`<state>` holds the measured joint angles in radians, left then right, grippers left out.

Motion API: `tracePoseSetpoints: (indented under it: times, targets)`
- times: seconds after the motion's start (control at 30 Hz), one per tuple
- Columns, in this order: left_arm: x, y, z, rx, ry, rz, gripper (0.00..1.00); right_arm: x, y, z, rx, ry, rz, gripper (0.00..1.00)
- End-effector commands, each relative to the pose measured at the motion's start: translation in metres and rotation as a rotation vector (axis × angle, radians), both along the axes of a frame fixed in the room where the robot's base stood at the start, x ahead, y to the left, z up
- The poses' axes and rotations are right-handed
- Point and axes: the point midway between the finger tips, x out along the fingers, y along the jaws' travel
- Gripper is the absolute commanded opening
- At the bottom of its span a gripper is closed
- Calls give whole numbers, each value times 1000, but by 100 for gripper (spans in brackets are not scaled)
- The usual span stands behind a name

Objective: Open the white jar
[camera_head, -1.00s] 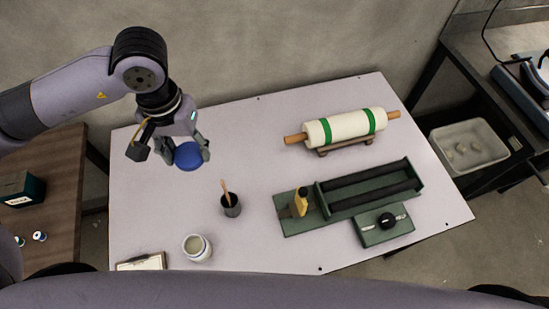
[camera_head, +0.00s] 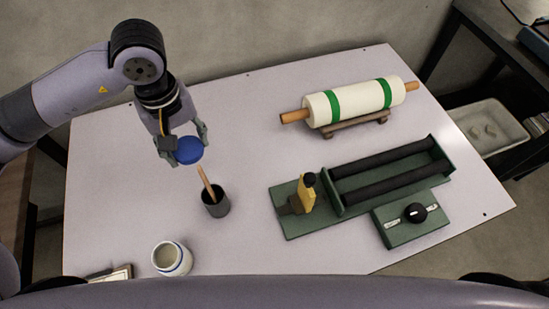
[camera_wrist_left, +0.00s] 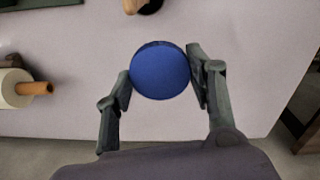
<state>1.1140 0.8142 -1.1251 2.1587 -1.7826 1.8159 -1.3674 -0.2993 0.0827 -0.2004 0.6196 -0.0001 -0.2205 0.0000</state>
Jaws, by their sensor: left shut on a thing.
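The white jar (camera_head: 171,259) stands upright and open near the front left of the table, with its mouth showing. A round blue lid (camera_head: 189,150) is held by my left gripper (camera_head: 182,148) above the table, behind the jar and apart from it. In the left wrist view the blue lid (camera_wrist_left: 160,71) sits between the two fingertips (camera_wrist_left: 160,78) of my left gripper, which is shut on it. My right gripper is not in view.
A green roller device (camera_head: 300,218) and a white roll with green bands (camera_head: 345,103) on a stand fill the right side.

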Motion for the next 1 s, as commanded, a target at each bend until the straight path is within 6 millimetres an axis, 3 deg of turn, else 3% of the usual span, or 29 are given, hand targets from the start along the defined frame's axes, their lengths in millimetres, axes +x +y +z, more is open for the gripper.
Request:
tracePoseSetpoints:
  times: [0.03,0.23,1.0]
  targets:
    - [6,-6,-6,-4,-1,116,17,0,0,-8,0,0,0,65]
    - [27,-24,-2,-14,-1,613,17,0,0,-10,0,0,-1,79]
    - [85,-104,23,-26,20,2509,17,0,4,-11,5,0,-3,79]
